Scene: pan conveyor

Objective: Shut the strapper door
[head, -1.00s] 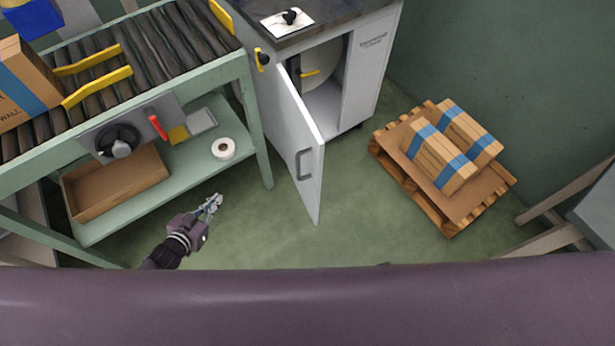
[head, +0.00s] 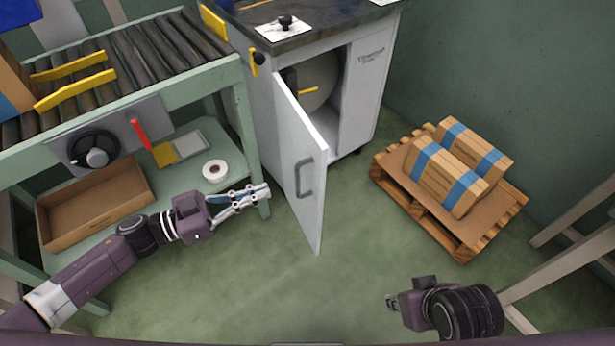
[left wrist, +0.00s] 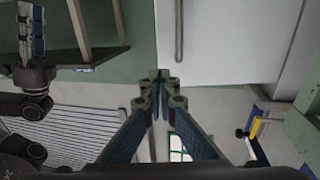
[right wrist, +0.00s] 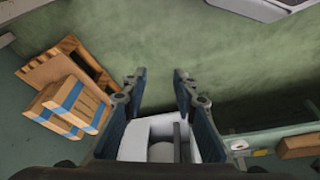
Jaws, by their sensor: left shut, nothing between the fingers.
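The strapper door (head: 298,165) is a white panel standing ajar, swung out from the strapper cabinet (head: 362,90). A grey bar handle (head: 304,178) is on its outer face. The open gap shows a pale reel inside. My left gripper (head: 266,190) is shut and empty, left of the door's outer face and apart from it. In the left wrist view the shut fingertips (left wrist: 160,76) point toward the white door (left wrist: 225,40) and its handle (left wrist: 179,30). My right gripper (head: 390,301) is low at the right, away from the door; its fingers (right wrist: 158,74) are open and empty.
A green conveyor table (head: 190,95) with a lower shelf stands at the left, close to my left arm. The shelf holds a cardboard tray (head: 95,205) and a tape roll (head: 215,170). A pallet (head: 420,205) with strapped boxes is at the right. Floor before the door is clear.

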